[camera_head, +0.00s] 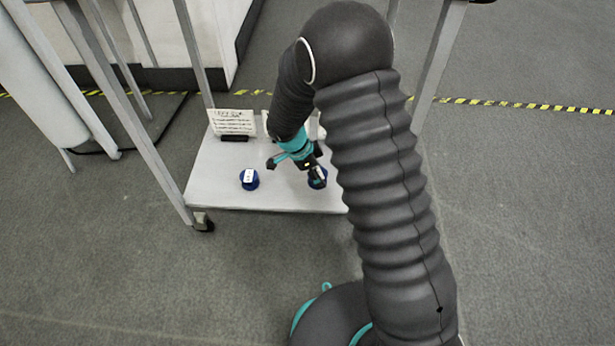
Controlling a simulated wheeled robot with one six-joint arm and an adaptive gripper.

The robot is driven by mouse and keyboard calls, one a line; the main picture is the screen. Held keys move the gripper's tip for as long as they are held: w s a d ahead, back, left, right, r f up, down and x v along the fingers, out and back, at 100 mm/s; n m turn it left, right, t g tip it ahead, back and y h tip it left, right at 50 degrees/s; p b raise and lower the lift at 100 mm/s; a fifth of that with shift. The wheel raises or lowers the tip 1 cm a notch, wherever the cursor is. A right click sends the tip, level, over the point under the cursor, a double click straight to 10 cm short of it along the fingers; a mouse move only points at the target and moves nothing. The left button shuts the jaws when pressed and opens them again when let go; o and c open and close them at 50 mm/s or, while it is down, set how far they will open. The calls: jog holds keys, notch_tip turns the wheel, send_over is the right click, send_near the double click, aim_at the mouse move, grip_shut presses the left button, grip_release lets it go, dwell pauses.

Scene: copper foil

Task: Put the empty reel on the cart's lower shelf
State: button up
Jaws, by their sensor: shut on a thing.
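The cart's lower shelf (215,180) is a pale flat board low between grey legs, left of centre. My gripper (317,175) is over the right part of this shelf, pointing down, and is shut on a small dark blue reel (313,186). The fingers hide part of this reel, and I cannot tell whether it touches the shelf. A second blue reel (250,179) with a white label on top sits on the shelf to the left, apart from my gripper.
A white card with writing (232,122) stands at the back left of the shelf. Another pale card behind it to the right is mostly hidden by my arm. Cart legs rise at both sides. A yellow and black floor tape (520,103) runs behind. My arm covers the shelf's right end.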

jog(key=shift+w+a+f, duration=1.05)
jog(key=shift+w+a, duration=0.05)
jog(key=shift+w, duration=0.15)
jog(key=shift+f, duration=1.9)
jog(key=shift+f+b, duration=0.2)
jog(key=shift+b, duration=0.1)
jog(key=o, duration=1.2)
jog(key=shift+c, duration=0.2)
jog(key=shift+r, duration=0.1)
jog(key=shift+r, duration=0.15)
jog(key=p+v, duration=0.1)
jog(key=v, duration=1.1)
jog(key=shift+s+d, duration=0.1)
